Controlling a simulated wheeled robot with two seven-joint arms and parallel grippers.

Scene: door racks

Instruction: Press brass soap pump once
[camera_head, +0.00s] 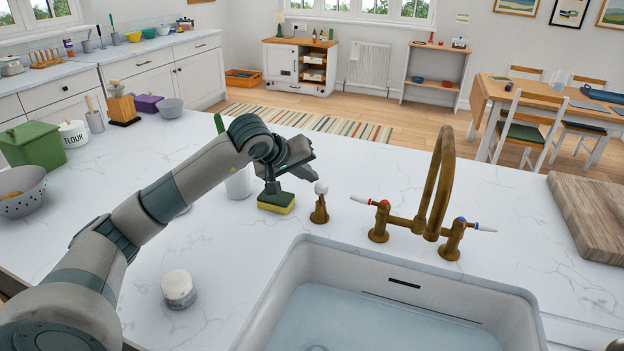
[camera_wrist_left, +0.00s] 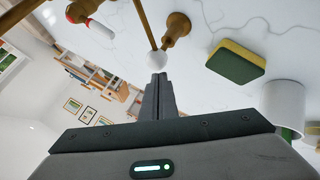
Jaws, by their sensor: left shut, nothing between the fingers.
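The brass soap pump (camera_head: 320,208) stands upright on the marble counter behind the sink's back-left corner, with a white ball knob (camera_head: 321,188) on top. In the left wrist view, the shut fingertips (camera_wrist_left: 158,78) appear just below the white knob (camera_wrist_left: 156,60), with the pump's brass base (camera_wrist_left: 177,28) beyond. I cannot tell the exact gap; no contact is clear. My right gripper is out of view.
A green-yellow sponge (camera_head: 276,203) and a white cup (camera_head: 238,183) stand left of the pump. The brass faucet (camera_head: 432,190) with red and blue handles is to the right. The water-filled sink (camera_head: 300,275) is in front. A white jar (camera_head: 179,290) stands at front left.

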